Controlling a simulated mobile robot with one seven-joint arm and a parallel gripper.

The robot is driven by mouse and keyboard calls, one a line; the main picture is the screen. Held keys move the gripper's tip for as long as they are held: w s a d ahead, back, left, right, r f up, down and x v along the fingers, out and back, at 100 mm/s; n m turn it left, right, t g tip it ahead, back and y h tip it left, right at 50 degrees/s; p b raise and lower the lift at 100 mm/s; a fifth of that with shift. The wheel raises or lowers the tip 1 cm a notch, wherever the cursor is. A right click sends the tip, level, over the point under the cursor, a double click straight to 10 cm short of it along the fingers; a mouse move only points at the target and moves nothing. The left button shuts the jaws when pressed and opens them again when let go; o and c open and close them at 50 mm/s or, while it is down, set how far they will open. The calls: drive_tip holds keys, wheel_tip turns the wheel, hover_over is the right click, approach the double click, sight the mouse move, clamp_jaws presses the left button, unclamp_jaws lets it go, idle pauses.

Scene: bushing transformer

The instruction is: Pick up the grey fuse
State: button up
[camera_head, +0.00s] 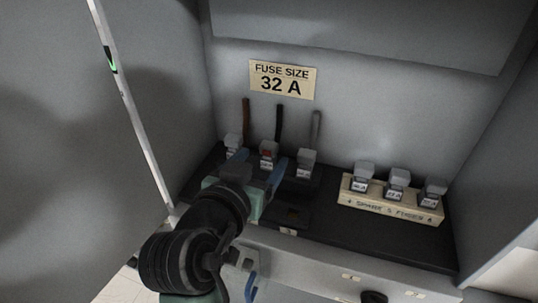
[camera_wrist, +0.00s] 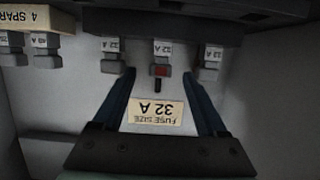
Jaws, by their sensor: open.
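The wrist view is upside down, with the fuse under the grey lead (camera_wrist: 113,62) at left of the middle one. My gripper (camera_head: 262,161) is open and empty. Its blue fingers point toward the middle fuse, one on each side in the picture; contact cannot be told.
A cream spare-fuse holder (camera_head: 388,208) with three grey fuses stands at the right on the black ledge. A "FUSE SIZE 32 A" label (camera_head: 283,79) is on the back wall. Cabinet walls close in left and right. The grey lead (camera_head: 315,128) rises behind the right fuse.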

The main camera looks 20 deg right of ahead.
sight(267, 150)
drive_tip(key=p+x, duration=0.1)
drive_tip(key=x, duration=0.1)
drive_tip(key=p+x, duration=0.1)
drive_tip(key=x, duration=0.1)
drive_tip(key=shift+w+d+r+p, duration=0.1)
drive_tip(key=shift+w+r+p, duration=0.05)
drive_tip(key=shift+r+p, duration=0.15)
drive_tip(key=shift+w+d+f, duration=0.25)
drive_tip(key=shift+w+f, duration=0.05)
drive_tip(key=shift+w, duration=0.15)
clamp_jaws()
